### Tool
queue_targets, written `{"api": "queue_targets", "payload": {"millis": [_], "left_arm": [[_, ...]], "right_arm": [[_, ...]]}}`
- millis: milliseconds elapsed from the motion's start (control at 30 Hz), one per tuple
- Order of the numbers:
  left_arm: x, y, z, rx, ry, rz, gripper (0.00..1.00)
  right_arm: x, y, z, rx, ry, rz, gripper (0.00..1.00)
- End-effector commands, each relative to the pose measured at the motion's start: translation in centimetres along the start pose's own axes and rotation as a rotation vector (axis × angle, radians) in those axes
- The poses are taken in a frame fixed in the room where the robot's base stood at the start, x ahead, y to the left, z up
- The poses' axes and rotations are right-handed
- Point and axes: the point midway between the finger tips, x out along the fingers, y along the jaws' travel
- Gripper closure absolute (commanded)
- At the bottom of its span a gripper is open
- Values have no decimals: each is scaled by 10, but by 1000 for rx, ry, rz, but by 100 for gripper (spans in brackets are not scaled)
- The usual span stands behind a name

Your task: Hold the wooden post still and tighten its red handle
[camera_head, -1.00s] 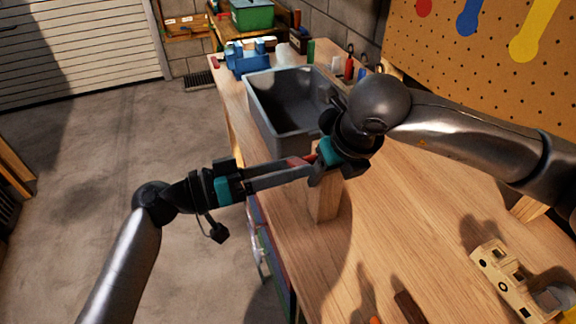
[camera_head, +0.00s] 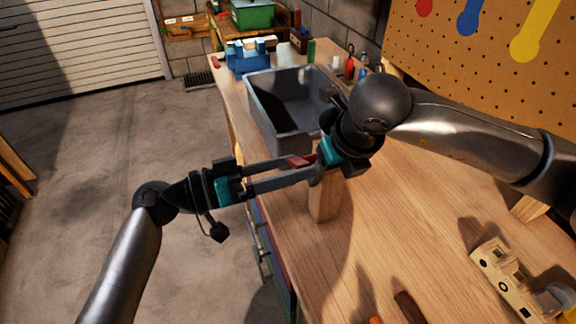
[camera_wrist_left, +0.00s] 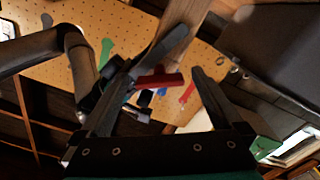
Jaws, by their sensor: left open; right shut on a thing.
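The wooden post (camera_head: 325,198) stands upright at the workbench's left edge, its top hidden by my right gripper (camera_head: 322,168), which is shut on it. The red handle (camera_head: 300,161) is at the post's upper end. In the left wrist view the red handle (camera_wrist_left: 160,80) lies crosswise between my left gripper's fingers, with the post's wood (camera_wrist_left: 185,15) beyond it. My left gripper (camera_head: 302,168) is open, reaching in from the left, its fingers on either side of the handle; I cannot tell whether either touches it.
A grey bin (camera_head: 270,110) stands on the workbench (camera_head: 400,230) behind the post. A beige slotted block (camera_head: 505,275) lies at the lower right, and a dark-handled tool (camera_head: 410,307) near the front. The bench right of the post is mostly clear. Open floor lies left.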

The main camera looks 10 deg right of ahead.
Motion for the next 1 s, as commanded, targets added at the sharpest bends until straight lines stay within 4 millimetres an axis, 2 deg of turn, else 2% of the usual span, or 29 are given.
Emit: {"api": "queue_targets", "payload": {"millis": [133, 233, 500, 700, 833, 1000], "left_arm": [[-5, 0, 0, 0, 0, 0, 0], [-18, 0, 0, -1, -1, -2, 0], [-75, -1, 1, 0, -3, -4, 0], [-108, -1, 0, 0, -1, -2, 0], [-118, 0, 0, 0, -1, -2, 0], [-121, 0, 0, 0, 0, 0, 0]], "right_arm": [[-1, 0, 1, -1, -3, 1, 100], [-1, 0, 1, -1, -3, 1, 100], [-1, 0, 1, -1, -3, 1, 100], [-1, 0, 1, -1, -3, 1, 100], [-1, 0, 1, -1, -3, 1, 100], [-1, 0, 1, -1, -3, 1, 100]]}}
